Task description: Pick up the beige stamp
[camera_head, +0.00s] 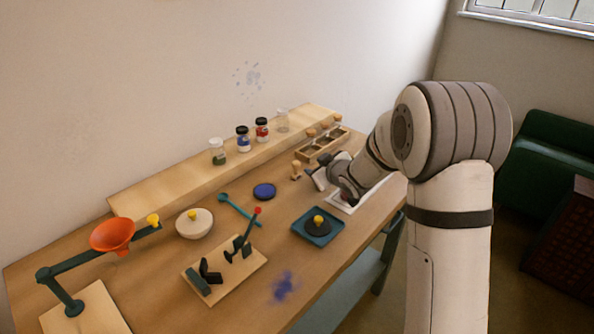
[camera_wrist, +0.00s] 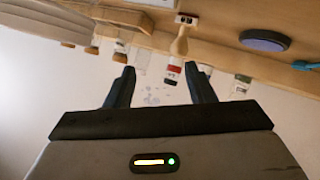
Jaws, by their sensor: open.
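The beige stamp (camera_head: 296,170) stands upright on the table, just left of my gripper (camera_head: 317,177) in the head view. In the wrist view, which is upside down, the stamp's pale handle (camera_wrist: 180,44) shows ahead of my open fingers (camera_wrist: 159,69), closer to the right finger. Its base (camera_wrist: 187,19) rests on the table. The fingers are apart with nothing between them, and the stamp is beyond their tips. In the head view my arm hides part of the gripper.
A wooden rack (camera_head: 309,155) with several wooden-topped pieces stands behind my gripper. A blue disc (camera_head: 264,191) lies left of the stamp. A white-rimmed tray (camera_head: 343,207) lies under my wrist. A teal tray (camera_head: 334,237) is nearer the front. Jars, including a red one (camera_head: 262,129), line the shelf.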

